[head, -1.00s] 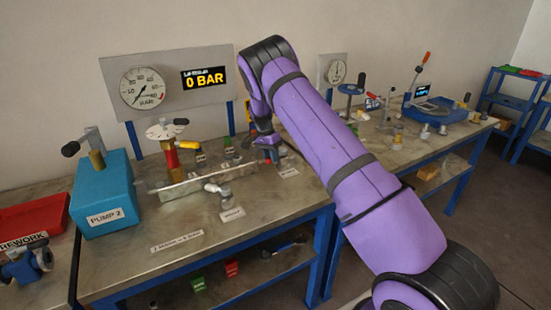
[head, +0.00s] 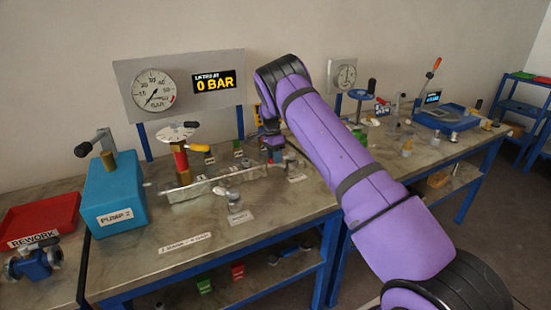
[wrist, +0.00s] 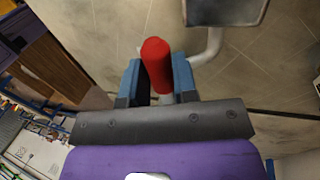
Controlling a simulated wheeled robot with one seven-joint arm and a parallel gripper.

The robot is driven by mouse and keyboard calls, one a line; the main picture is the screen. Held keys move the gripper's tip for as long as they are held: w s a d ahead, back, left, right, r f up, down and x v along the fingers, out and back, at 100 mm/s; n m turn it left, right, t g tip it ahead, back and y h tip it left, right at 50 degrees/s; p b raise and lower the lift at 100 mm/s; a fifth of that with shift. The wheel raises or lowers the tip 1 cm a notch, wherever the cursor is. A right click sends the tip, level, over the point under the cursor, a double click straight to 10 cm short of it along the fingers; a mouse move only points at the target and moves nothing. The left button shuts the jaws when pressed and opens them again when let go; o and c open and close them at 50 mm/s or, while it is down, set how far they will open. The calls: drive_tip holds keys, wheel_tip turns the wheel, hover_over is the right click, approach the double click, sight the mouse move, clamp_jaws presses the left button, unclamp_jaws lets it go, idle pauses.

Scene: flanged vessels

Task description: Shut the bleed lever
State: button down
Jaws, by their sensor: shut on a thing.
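A red grip (wrist: 157,64), which looks like the bleed lever's handle, lies between the blue fingers of my gripper (wrist: 158,80) in the wrist view. The fingers are closed on it. A pale bent pipe or rod (wrist: 208,48) shows beside it. In the head view my gripper (head: 273,150) is low over the back right of the near bench, by the end of the metal manifold block (head: 215,182). My arm and gripper hide most of the lever there, so its angle to the pipe is unclear.
A dial gauge (head: 153,90) and a display reading 0 BAR (head: 214,82) stand on a panel behind. The blue Pump 2 box (head: 115,195) and a red rework tray (head: 40,220) are at left. A yellow-handled lever (head: 198,148) is nearby.

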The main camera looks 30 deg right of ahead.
drive_tip(key=shift+w+r, duration=0.1)
drive_tip(key=c, duration=0.9)
unclamp_jaws()
drive_tip(key=v, duration=1)
drive_tip(key=shift+r, duration=0.3)
drive_tip(key=shift+w, duration=0.1)
